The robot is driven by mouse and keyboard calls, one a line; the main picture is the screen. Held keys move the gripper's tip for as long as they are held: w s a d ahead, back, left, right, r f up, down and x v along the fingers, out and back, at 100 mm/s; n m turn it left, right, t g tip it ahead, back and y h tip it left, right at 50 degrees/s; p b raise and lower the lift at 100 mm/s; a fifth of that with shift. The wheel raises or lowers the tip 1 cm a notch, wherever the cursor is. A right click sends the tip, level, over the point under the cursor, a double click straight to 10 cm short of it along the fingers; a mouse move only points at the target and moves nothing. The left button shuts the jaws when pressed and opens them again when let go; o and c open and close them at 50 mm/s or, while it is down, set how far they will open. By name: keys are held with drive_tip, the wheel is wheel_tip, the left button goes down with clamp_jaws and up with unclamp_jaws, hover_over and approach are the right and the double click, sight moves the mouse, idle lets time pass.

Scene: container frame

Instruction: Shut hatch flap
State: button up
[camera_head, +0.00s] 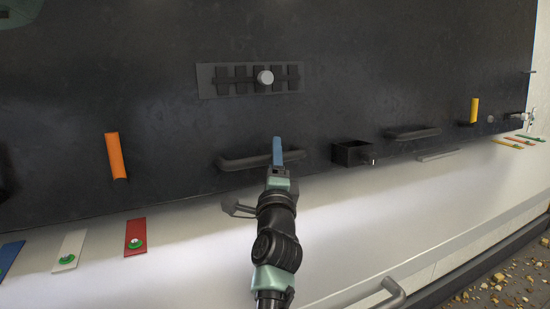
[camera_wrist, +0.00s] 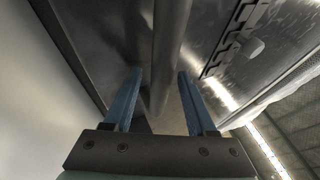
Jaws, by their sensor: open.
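A large dark panel (camera_head: 180,60) fills the upper part of the head view, and I take it for the hatch flap. A dark bar handle (camera_head: 235,163) is fixed near its lower edge. My gripper (camera_head: 277,148) is at this handle, its blue fingers overlapping the bar's right half. In the wrist view my gripper (camera_wrist: 159,75) is open, and the handle bar (camera_wrist: 170,45) runs between the two fingers, with gaps visible on both sides. I cannot tell whether either finger touches it. How far the panel stands open is unclear.
A slotted plate with a round knob (camera_head: 265,77) sits above. An orange handle (camera_head: 115,155) is at left. A small black box (camera_head: 352,153), a second bar handle (camera_head: 412,133) and a yellow handle (camera_head: 474,110) are at right. A pale surface (camera_head: 180,270) lies below.

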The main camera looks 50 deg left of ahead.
drive_tip(key=v, duration=1.3)
drive_tip(key=shift+b, duration=0.3)
